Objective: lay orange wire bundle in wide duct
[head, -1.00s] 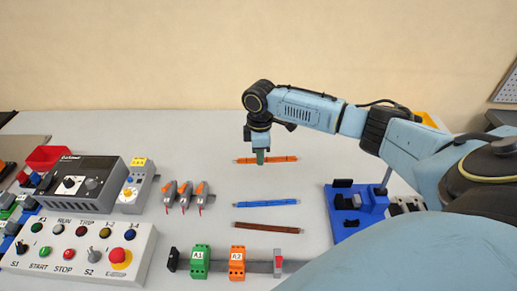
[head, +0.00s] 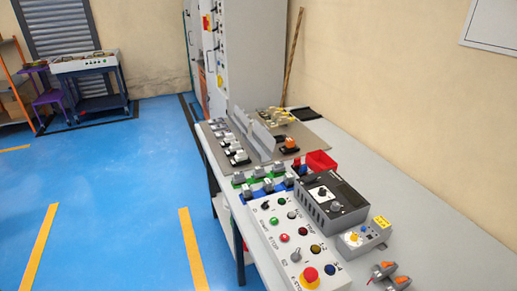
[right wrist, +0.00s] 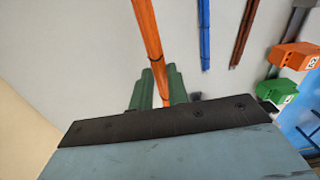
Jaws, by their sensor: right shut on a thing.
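In the right wrist view my right gripper (right wrist: 160,86) has its green fingers shut on the orange wire bundle (right wrist: 147,40). The bundle runs from between the fingers toward the top of the picture. Whether it touches the table is hard to tell. In the head view, long grey upright walls (head: 262,137) stand on a brownish board at the far end of the table; they look like a duct, but its inside is mostly hidden. Neither gripper shows in the head view.
A blue bundle (right wrist: 205,35) and a brown bundle (right wrist: 245,35) lie beside the orange one. Green (right wrist: 276,91) and orange (right wrist: 295,56) terminal blocks are at the right. A button panel (head: 290,235), a dark control box (head: 328,197) and a red bin (head: 321,160) stand before the board.

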